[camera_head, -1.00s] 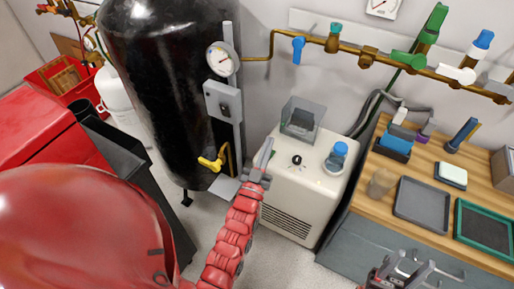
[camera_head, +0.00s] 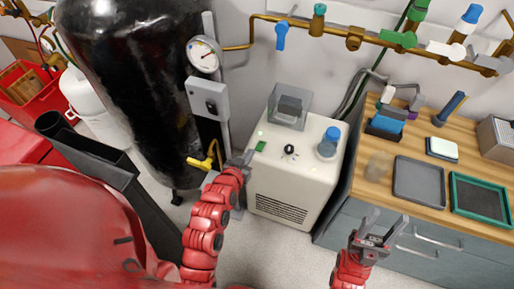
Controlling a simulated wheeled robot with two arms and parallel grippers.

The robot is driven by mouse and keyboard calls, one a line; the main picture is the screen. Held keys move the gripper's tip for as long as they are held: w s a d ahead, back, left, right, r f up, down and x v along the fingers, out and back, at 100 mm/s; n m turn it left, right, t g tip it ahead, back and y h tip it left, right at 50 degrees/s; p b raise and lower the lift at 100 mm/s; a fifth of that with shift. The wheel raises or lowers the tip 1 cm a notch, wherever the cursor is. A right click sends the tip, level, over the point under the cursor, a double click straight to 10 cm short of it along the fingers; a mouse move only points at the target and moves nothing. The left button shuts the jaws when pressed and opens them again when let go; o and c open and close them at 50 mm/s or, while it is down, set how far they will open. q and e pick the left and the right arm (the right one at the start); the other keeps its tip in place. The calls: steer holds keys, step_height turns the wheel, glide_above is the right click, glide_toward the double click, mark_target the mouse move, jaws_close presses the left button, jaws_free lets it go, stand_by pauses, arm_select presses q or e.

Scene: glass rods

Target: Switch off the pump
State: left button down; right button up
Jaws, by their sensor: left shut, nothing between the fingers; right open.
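The pump appears to be the white floor-standing box (camera_head: 318,180) with a vented front, left of the workbench. On its top are a small green switch (camera_head: 261,146) near the left edge, a black knob (camera_head: 289,150), a blue-capped jar (camera_head: 328,142) and a clear-covered grey part (camera_head: 289,108). I cannot tell the switch's position at this size. My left gripper (camera_head: 248,157) is shut and empty at the pump's upper left edge, just left of the green switch. My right gripper (camera_head: 373,222) is open and empty in front of the bench drawers.
A black tank (camera_head: 130,80) with a gauge (camera_head: 204,55), a grey switch box (camera_head: 208,98) and a yellow valve handle (camera_head: 202,163) stands left of the pump. The wooden bench (camera_head: 405,147) on the right holds trays. A brass pipe (camera_head: 330,37) with valves crosses the wall.

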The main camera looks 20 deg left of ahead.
arm_select(q)
steer(key=shift+w, duration=0.1)
steer(key=p, duration=0.2)
glide_above(258, 154)
steer(key=f, duration=0.3)
steer(key=shift+w+f, duration=0.2)
steer(key=shift+f, duration=0.1)
steer(key=f, duration=0.3)
steer(key=shift+s+d+f+p, duration=0.1)
steer(key=shift+s+f+p, duration=0.15)
steer(key=shift+p, duration=0.05)
steer(key=shift+f, duration=0.4)
